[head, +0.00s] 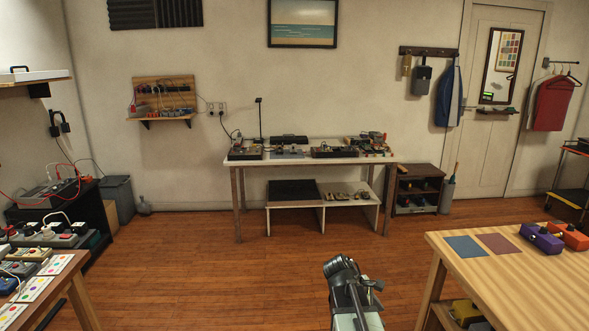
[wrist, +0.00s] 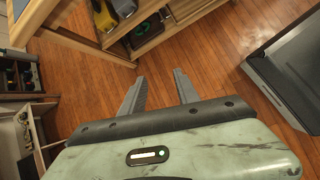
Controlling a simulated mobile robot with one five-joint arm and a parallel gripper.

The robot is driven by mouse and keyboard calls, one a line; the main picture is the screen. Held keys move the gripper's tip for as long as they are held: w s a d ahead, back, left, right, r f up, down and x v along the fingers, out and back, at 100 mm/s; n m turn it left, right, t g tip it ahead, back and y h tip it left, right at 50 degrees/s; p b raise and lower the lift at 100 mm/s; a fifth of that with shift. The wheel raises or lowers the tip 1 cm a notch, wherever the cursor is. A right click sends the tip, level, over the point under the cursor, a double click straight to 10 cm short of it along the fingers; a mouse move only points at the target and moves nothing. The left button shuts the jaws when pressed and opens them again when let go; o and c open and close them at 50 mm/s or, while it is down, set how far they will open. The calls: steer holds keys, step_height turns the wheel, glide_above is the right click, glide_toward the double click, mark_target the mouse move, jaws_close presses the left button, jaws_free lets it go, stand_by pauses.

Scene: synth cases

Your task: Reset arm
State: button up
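My gripper (wrist: 160,76) shows in the wrist view with its two dark grey fingers apart. Nothing is between them, only wooden floor beyond the tips. The pale green, worn housing of my wrist fills the bottom of that view. In the head view my arm rises at the bottom centre, over bare floor, left of the wooden table (head: 505,262). The finger gap cannot be made out there.
On that table lie a blue mat (head: 466,246), a reddish mat (head: 499,243), a purple box (head: 541,238) and an orange box (head: 572,236). A white-topped workbench (head: 306,160) stands at the back wall. A left table (head: 70,283) holds cards. The middle floor is clear.

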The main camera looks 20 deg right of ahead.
steer(key=s+a+f+m+y, duration=0.15)
steer(key=a+m+y, duration=0.35)
steer(key=a, duration=0.8)
steer(key=s+a+f+m+y, duration=0.1)
steer(key=a+f+m+y, duration=0.15)
steer(key=a+m, duration=0.8)
steer(key=a+r+n+p, duration=0.3)
steer(key=r+p, duration=1.2)
steer(key=p, duration=0.1)
steer(key=shift+w+r+t, duration=0.15)
steer(key=shift+r+t, duration=0.15)
steer(key=shift+r, duration=0.05)
steer(key=shift+a, duration=0.1)
